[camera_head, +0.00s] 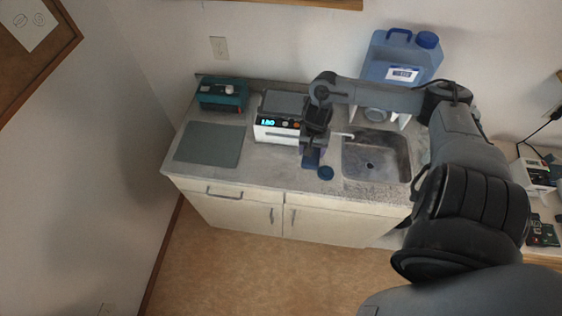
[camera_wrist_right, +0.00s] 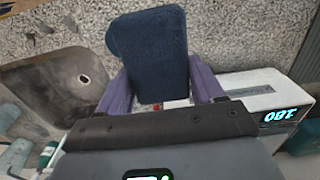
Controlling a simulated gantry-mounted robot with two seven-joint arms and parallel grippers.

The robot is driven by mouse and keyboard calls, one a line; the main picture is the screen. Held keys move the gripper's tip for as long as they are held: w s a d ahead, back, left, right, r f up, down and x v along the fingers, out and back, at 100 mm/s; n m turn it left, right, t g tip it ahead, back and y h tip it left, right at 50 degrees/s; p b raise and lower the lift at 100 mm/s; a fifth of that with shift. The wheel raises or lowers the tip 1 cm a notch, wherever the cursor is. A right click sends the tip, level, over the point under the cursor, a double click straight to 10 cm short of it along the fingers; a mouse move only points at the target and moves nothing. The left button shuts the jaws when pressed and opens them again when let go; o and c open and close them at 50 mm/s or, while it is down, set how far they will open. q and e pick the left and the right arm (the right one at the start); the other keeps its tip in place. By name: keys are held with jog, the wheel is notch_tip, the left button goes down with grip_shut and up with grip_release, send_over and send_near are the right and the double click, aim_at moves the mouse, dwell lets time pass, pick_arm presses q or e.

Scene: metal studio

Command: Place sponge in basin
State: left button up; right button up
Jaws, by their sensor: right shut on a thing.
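The sponge is a dark blue block with a rounded end; it fills the upper middle of the right wrist view (camera_wrist_right: 155,55). It also shows as a small dark blue end in the head view (camera_head: 325,173). My right gripper (camera_head: 311,157) is shut on it, with purple fingers on both sides in the right wrist view (camera_wrist_right: 160,88). The grey basin (camera_head: 375,162) is just right of the gripper in the head view and at left in the right wrist view (camera_wrist_right: 50,85). The sponge is outside the basin, over the front counter; its height is unclear. My left gripper is out of view.
A white device with a lit display (camera_head: 277,131) stands left of the gripper. A teal box (camera_head: 222,92) and a flat grey mat (camera_head: 209,144) are farther left. A blue jug (camera_head: 400,56) stands behind the basin. A faucet (camera_head: 343,135) reaches over the basin's left rim.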

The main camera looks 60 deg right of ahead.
send_over(281, 163)
notch_tip(281, 163, down, 7)
jog(key=shift+r+b, duration=0.2)
jog(key=shift+b, duration=0.2)
notch_tip(281, 163, down, 4)
jog(key=shift+r, duration=0.2)
jog(key=shift+f, duration=0.15)
jog(key=o, duration=1.6)
jog(key=shift+f, duration=0.1)
jog(key=shift+c, duration=0.2)
